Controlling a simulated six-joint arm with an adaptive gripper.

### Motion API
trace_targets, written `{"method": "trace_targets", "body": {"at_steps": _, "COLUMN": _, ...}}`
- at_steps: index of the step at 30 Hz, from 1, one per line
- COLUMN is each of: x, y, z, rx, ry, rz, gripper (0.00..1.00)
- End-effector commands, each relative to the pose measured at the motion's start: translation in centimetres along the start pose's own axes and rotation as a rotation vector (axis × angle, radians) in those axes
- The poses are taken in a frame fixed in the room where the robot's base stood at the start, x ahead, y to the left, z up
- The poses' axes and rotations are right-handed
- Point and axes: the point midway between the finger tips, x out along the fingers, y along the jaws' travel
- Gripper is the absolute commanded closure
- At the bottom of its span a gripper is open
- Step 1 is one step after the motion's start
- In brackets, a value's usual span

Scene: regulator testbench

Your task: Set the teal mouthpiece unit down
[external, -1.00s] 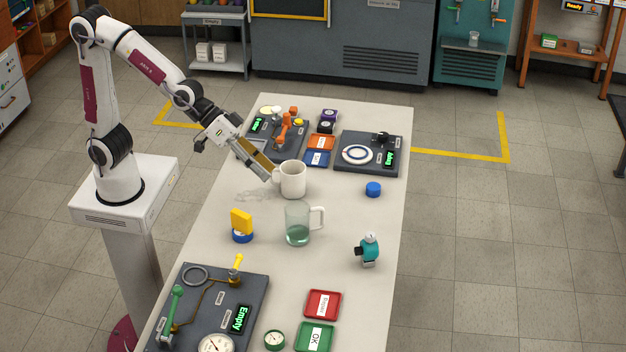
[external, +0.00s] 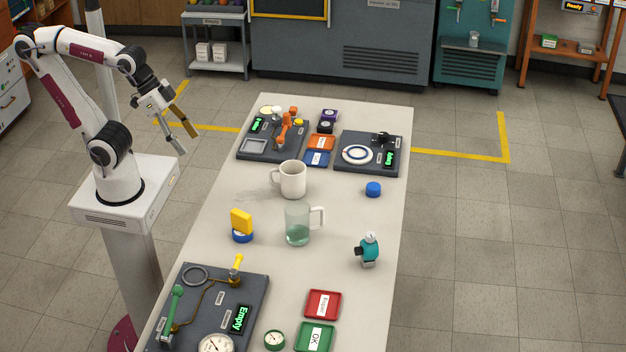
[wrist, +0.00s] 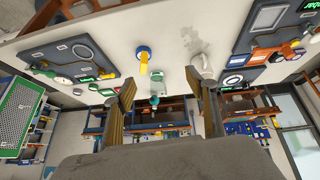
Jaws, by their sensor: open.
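The teal mouthpiece unit (external: 369,250) stands on the table's right side, right of and nearer than the glass mug. It has a pale top and a dark side piece. It also shows small in the wrist view (wrist: 155,101). My gripper (external: 181,129) is open and empty. It hangs beyond the table's left edge, well apart from the unit. In the wrist view its two fingers (wrist: 165,98) are spread wide with nothing between them.
A white mug (external: 292,180) and a glass mug (external: 298,228) stand mid-table. A yellow block on a blue base (external: 241,225) and a blue cap (external: 373,189) are nearby. Dark panels, a red tray (external: 323,305) and a green tray (external: 315,337) take up other parts. The table's middle right has bare room.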

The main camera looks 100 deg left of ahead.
Motion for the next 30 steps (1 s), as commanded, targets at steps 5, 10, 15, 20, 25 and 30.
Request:
{"method": "trace_targets", "body": {"at_steps": 5, "x": -1.2, "y": -1.4, "z": 3.1, "rx": 0.023, "ry": -0.039, "rz": -0.039, "gripper": 0.44}}
{"method": "trace_targets", "body": {"at_steps": 10, "x": -1.5, "y": -1.8, "z": 4.2, "rx": 0.032, "ry": -0.057, "rz": -0.053, "gripper": 0.44}}
{"method": "trace_targets", "body": {"at_steps": 15, "x": -1.5, "y": -1.9, "z": 4.3, "rx": 0.032, "ry": -0.059, "rz": -0.054, "gripper": 0.44}}
{"method": "trace_targets", "body": {"at_steps": 20, "x": -1.5, "y": -1.8, "z": 4.3, "rx": 0.032, "ry": -0.059, "rz": -0.054, "gripper": 0.44}}
{"method": "trace_targets", "body": {"at_steps": 25, "x": -1.5, "y": -1.8, "z": 4.3, "rx": 0.032, "ry": -0.058, "rz": -0.053, "gripper": 0.44}}
{"method": "trace_targets", "body": {"at_steps": 30, "x": -1.5, "y": -1.8, "z": 4.3, "rx": 0.032, "ry": -0.058, "rz": -0.053, "gripper": 0.44}}
